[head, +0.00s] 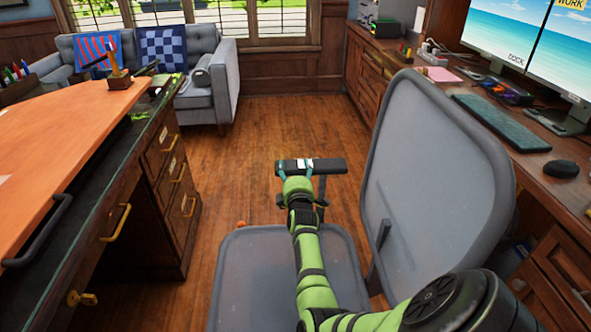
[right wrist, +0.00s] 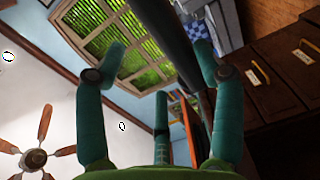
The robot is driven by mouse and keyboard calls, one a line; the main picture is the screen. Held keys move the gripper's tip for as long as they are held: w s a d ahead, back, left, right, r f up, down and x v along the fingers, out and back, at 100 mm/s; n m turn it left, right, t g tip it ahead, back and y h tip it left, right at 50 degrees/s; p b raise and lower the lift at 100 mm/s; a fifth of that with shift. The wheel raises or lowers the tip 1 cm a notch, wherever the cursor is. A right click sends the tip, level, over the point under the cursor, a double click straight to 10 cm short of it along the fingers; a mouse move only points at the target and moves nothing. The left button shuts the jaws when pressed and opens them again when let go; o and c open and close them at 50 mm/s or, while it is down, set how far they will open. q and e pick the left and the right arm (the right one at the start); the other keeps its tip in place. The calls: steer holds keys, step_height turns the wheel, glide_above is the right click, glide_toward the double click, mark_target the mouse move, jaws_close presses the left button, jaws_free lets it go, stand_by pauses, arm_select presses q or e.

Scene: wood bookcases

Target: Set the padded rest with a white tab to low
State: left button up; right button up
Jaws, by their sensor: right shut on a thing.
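The padded rest (head: 331,166) is a black armrest bar with a white tab (head: 305,163) on it. It stands on a dark support at the far side of a grey office chair, above the seat. My right gripper (head: 294,172) is at the left part of the rest, its teal fingers shut around it. In the right wrist view, a dark bar, seemingly the rest (right wrist: 180,45), runs between the fingers of my right gripper (right wrist: 163,62). My green forearm hides part of the support. My left gripper is not in view.
The chair's seat (head: 247,278) and tall backrest (head: 430,160) flank my arm. A desk with an orange top (head: 60,150) stands at left, a desk with monitors and keyboard (head: 500,122) at right. Wooden floor (head: 270,125) is clear toward the sofa (head: 215,90).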

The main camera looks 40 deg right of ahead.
steer(key=shift+s+a+r+p, duration=0.45)
steer(key=shift+a+r+p, duration=0.05)
steer(key=shift+r, duration=0.2)
steer(key=shift+p+v, duration=0.4)
steer(key=shift+v, duration=0.45)
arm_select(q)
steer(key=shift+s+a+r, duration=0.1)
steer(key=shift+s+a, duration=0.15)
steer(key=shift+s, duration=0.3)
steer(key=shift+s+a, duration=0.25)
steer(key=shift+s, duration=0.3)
arm_select(e)
steer(key=shift+d+f, duration=0.1)
steer(key=shift+f, duration=0.15)
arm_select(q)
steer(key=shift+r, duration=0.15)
